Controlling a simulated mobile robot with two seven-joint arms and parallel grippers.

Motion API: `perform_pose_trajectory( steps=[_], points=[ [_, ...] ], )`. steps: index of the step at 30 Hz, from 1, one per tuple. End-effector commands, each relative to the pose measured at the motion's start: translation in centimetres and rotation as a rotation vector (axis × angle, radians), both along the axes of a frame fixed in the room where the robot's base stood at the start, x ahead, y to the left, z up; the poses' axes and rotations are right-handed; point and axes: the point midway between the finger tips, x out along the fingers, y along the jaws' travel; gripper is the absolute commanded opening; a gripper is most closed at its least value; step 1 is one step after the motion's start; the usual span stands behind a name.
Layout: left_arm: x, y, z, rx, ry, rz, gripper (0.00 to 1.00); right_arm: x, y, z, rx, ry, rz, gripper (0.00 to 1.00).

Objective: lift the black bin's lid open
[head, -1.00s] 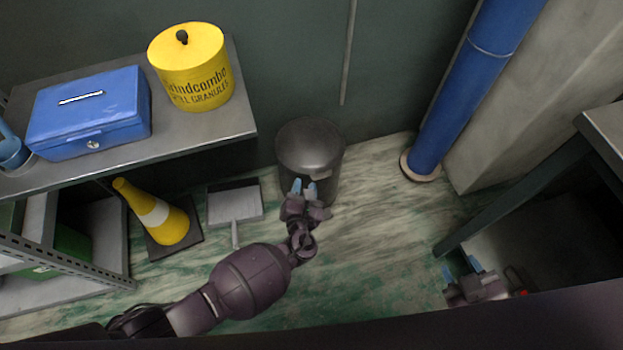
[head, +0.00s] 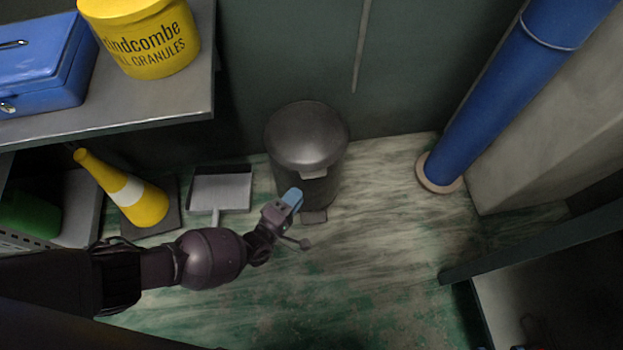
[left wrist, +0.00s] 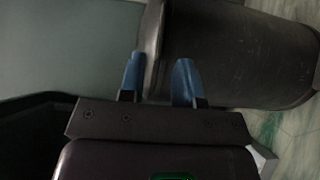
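The black bin (head: 308,180) stands upright on the floor against the wall. Its domed lid (head: 306,135) is down, with a small tab (head: 315,173) at the front rim. My left gripper (head: 294,197) is at the front left of the bin, just below the tab. In the left wrist view, its blue fingers (left wrist: 158,78) are spread apart. The lid's rim (left wrist: 152,45) lies sideways there, with the bin body (left wrist: 235,50) to the right. I cannot tell whether a finger touches the rim. My right gripper is not in view.
A pedal (head: 313,216) sticks out at the bin's foot. A dustpan (head: 220,190) and a yellow cone (head: 135,200) are on the floor to the left, below a shelf (head: 150,112). A blue pipe (head: 500,100) rises at the right. Floor right of the bin is clear.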

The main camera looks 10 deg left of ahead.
Motion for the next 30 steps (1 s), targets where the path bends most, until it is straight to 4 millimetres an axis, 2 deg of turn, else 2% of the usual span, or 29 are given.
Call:
perform_pose_trajectory(
  steps=[6,12,25,30],
  points=[
    [3.1,-1.7,-0.4,-0.002,0.004,0.001,0.31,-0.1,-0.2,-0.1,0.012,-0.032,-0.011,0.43],
    [5.0,-2.7,-0.3,-0.003,0.006,0.001,0.31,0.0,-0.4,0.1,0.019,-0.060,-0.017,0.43],
    [5.8,-3.0,-0.1,-0.003,0.004,0.002,0.31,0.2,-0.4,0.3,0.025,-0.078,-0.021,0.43],
    [5.8,-3.0,-0.1,-0.003,0.004,0.002,0.05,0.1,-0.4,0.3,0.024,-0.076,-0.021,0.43]
  ],
)
